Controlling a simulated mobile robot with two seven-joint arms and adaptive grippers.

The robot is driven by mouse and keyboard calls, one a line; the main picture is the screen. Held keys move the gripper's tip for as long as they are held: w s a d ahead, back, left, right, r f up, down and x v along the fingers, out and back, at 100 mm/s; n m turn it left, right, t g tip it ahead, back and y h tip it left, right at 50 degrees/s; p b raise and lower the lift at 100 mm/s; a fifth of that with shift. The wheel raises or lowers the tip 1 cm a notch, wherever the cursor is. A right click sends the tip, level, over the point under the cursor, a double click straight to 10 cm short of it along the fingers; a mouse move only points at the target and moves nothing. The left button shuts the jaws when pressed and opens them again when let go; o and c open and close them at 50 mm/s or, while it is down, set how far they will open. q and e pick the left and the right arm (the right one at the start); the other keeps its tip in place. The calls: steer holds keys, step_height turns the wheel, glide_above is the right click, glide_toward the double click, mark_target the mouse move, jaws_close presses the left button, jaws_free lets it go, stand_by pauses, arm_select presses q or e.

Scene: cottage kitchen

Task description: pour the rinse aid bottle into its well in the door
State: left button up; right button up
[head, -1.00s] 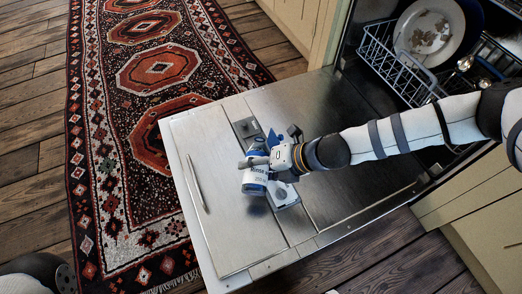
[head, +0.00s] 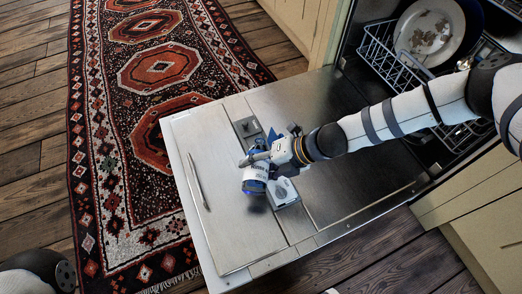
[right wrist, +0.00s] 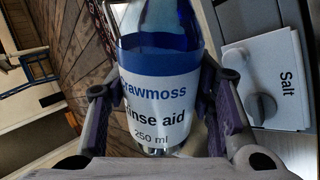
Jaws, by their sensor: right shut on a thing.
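The rinse aid bottle (head: 255,187) is blue with a white and blue label, which reads "rinse aid 250 ml" in the right wrist view (right wrist: 158,98). My right gripper (head: 258,158) is shut around it, a finger on each side (right wrist: 160,108). The bottle is held above the open dishwasher door (head: 220,200), tilted, its base toward the head camera and its neck toward a dark grey panel (head: 246,127) in the door. The neck's end is hidden by the gripper; no liquid is visible. I cannot make out the well's opening. My left gripper is not in view.
A white panel (head: 284,192) marked "Salt" with a round knob (right wrist: 262,108) sits in the door beside the bottle. The rack (head: 375,45) holding a plate (head: 428,28) is at upper right. A patterned rug (head: 120,160) lies left of the door.

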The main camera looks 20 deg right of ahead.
steer(key=shift+s+a+r, duration=0.1)
steer(key=shift+s+a, duration=0.05)
steer(key=shift+a, duration=0.05)
steer(key=shift+s+a, duration=0.3)
steer(key=shift+s, duration=0.05)
steer(key=shift+s+a+r, duration=0.1)
steer(key=shift+s, duration=0.15)
steer(key=shift+s+a, duration=0.1)
steer(key=shift+s, duration=0.1)
stand_by(1.2)
steer(key=shift+r+g, duration=0.1)
steer(key=shift+g, duration=0.2)
